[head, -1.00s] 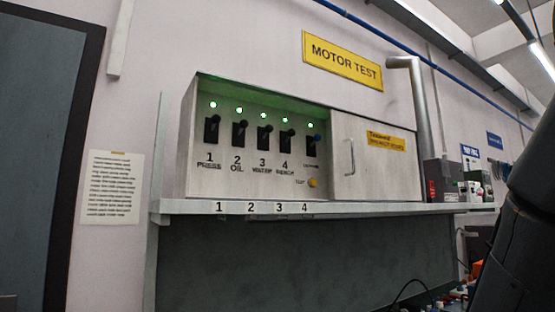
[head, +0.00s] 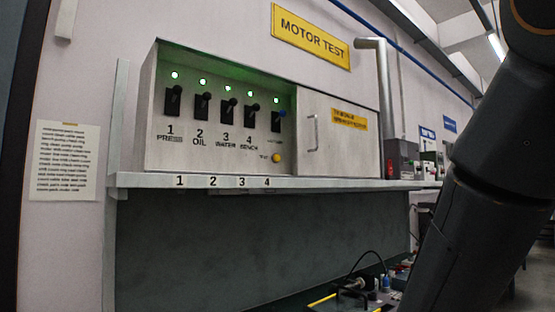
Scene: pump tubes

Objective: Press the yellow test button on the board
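The motor test board (head: 210,152) is a pale box on a shelf against the wall. The small round yellow test button (head: 277,157) sits at the board's lower right, right of a small label and below the fifth switch (head: 278,121), which has a blue tip. Four black switches labelled PRESS, OIL, WATER and BENCH stand in a row to its left, all levers up. A green light glows above each of the five switches. My dark arm fills the right side of the picture. My gripper is out of view.
The shelf (head: 330,185) runs under the board, with tags 1 to 4 on its edge. A closed cabinet door (head: 338,148) with a handle is right of the button. Below right are a cable and dark equipment (head: 350,296). A paper notice (head: 63,160) hangs at left.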

